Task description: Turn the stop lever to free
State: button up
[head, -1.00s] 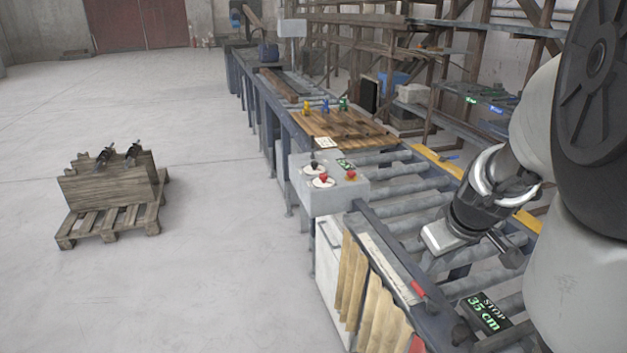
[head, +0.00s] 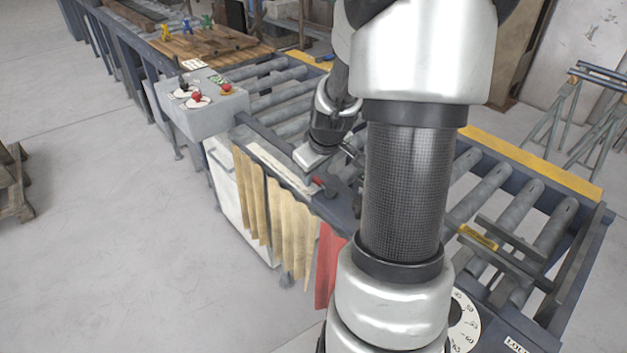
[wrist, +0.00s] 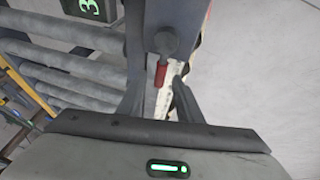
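The stop lever shows in the head view as a short red handle (head: 317,182) on the near side rail of the roller table. In the wrist view its red grip (wrist: 160,75) hangs from a dark round pivot (wrist: 165,43). My gripper (wrist: 157,82) is open in the wrist view, with one finger on each side of the red grip. I cannot tell whether either finger touches it. In the head view my gripper (head: 325,160) is just above the lever, with its fingertips partly hidden. A dark display with a green digit (wrist: 88,8) is cut off at the top of the wrist view.
A grey control box (head: 205,105) with red and black knobs stands at the rail's left end. Rollers (head: 285,95) lie behind the rail. Cloth strips (head: 275,205) hang below it. A round dial (head: 463,320) is half hidden by my arm.

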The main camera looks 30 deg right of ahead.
jog(key=shift+w+f, duration=0.15)
jog(key=shift+f, duration=0.15)
grip_shut()
